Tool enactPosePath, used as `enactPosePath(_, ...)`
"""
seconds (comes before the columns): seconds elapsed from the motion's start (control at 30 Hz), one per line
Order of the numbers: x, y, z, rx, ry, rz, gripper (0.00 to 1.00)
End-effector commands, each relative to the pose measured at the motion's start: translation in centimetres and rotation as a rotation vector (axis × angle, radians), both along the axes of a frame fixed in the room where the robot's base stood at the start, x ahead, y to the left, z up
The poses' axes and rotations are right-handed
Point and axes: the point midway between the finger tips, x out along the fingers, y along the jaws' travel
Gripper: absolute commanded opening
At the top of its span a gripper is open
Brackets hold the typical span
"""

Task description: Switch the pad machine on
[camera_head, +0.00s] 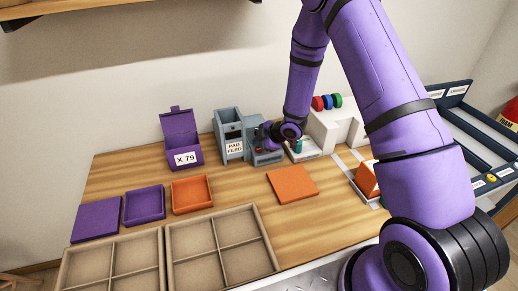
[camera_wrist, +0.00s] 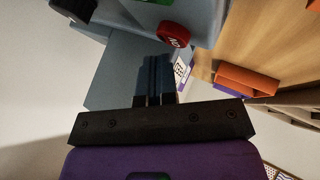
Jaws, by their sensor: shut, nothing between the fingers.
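The blue-grey pad machine (camera_head: 255,126) stands at the back of the table, beside a feed box labelled PAD FEED (camera_head: 233,147). In the wrist view a round red button (camera_wrist: 173,34) with white letters, seemingly ON seen turned round, sits on a blue-grey body (camera_wrist: 120,70). My gripper (camera_wrist: 156,62) is shut and empty, its fingertips close to the button, a little below and left of it in the picture. I cannot tell whether they touch the machine. In the head view my gripper (camera_head: 268,138) is at the machine, partly hidden by my wrist.
A purple X 79 bin (camera_head: 181,130) stands left of the feed box. Orange (camera_head: 192,194) and purple (camera_head: 145,205) trays, an orange mat (camera_head: 292,184) and divided boxes (camera_head: 222,245) lie in front. A white machine (camera_head: 335,128) with coloured discs stands to the right.

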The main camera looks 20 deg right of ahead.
Motion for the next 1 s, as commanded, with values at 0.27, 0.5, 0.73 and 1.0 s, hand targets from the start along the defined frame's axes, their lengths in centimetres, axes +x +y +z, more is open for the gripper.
enactPosePath(0.27,0.00,0.02,0.00,0.000,0.000,0.000,0.00)
enactPosePath(0.5,0.01,0.02,-0.18,0.000,0.000,0.000,0.00)
enactPosePath(0.73,0.01,0.01,-0.41,0.001,0.000,0.001,0.00)
enactPosePath(1.0,0.01,0.02,-0.70,0.000,0.000,0.000,0.00)
